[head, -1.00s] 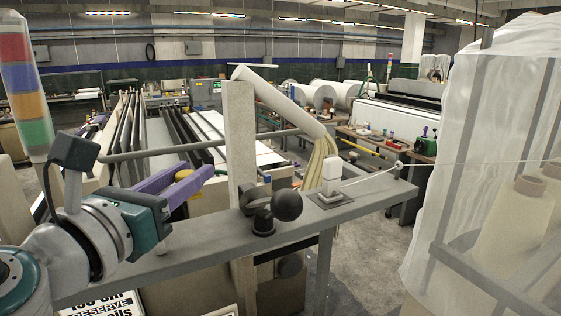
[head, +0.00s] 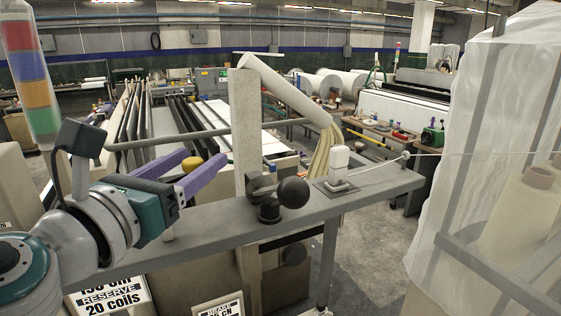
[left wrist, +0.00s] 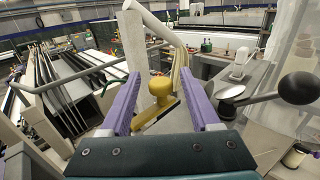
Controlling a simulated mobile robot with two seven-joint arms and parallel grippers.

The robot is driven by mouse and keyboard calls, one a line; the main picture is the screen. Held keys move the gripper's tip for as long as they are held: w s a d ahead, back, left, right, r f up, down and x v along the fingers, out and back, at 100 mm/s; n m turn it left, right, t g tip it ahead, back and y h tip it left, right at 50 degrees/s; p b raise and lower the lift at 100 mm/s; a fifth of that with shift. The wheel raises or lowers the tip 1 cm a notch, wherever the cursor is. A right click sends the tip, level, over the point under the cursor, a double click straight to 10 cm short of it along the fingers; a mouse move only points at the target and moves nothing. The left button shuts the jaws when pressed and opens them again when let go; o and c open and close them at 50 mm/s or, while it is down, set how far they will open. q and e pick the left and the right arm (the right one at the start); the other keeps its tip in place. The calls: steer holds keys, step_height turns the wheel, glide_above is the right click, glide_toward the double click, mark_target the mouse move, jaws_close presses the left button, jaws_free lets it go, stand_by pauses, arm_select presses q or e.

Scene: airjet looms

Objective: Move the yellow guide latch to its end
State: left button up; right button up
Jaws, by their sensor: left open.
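The yellow guide latch has a rounded yellow knob (left wrist: 160,87) above a flat yellow base in the left wrist view. It sits between the two purple fingers of my left gripper (left wrist: 161,74), with gaps on both sides. In the head view only a small part of the yellow latch (head: 192,163) shows between the fingers; the near finger and arm hide the rest. My left gripper (head: 204,158) is open above the left part of the grey rail (head: 350,199). My right gripper is not in view.
A black ball-knob lever (head: 292,192) stands on the rail, right of my left gripper. A white guide block (head: 339,160) with a thread is farther right. A beige post (head: 245,130) rises behind the rail. A sheeted yarn rack (head: 470,130) stands at right.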

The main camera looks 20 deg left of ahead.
arm_select(q)
steer(key=s, duration=0.3)
steer(key=s+b, duration=0.1)
steer(key=s, duration=0.2)
steer(key=s+b, duration=0.1)
steer(key=s, duration=0.1)
steer(key=shift+s+d+f, duration=0.15)
steer(key=shift+s+d, duration=0.25)
steer(key=shift+s, duration=0.4)
